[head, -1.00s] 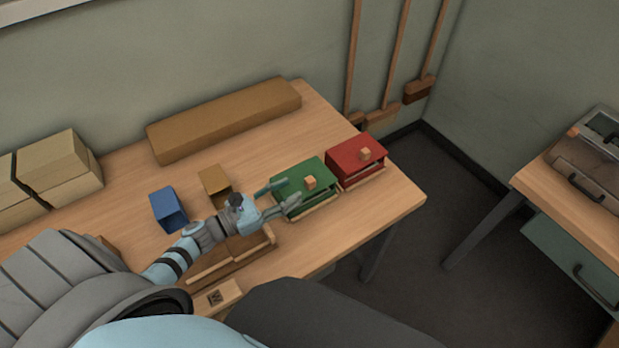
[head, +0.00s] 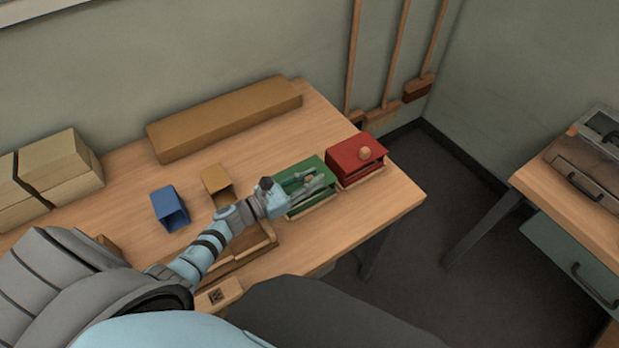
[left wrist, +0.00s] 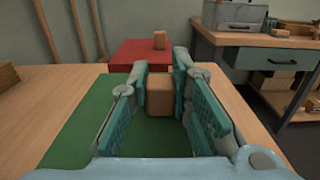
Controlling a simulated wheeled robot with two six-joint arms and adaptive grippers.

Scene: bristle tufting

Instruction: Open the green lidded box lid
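The green lidded box (head: 287,172) stands near the right end of the table with its lid down. In the left wrist view its green lid (left wrist: 75,125) fills the lower middle. A small wooden knob (left wrist: 160,97) on the lid stands between the two fingers. My left gripper (head: 318,184) is over the lid in the head view, where its fingers hide most of the knob. In the left wrist view the left gripper (left wrist: 160,78) is open, with narrow gaps between its teal pads and the knob. My right gripper is not in view.
A red box (head: 347,157) with a knob stands just beyond the green box. A blue bin (head: 168,206), a tan bin (head: 214,182) and a wooden tray (head: 245,257) are to the left. A long brown block (head: 225,119) lies along the back.

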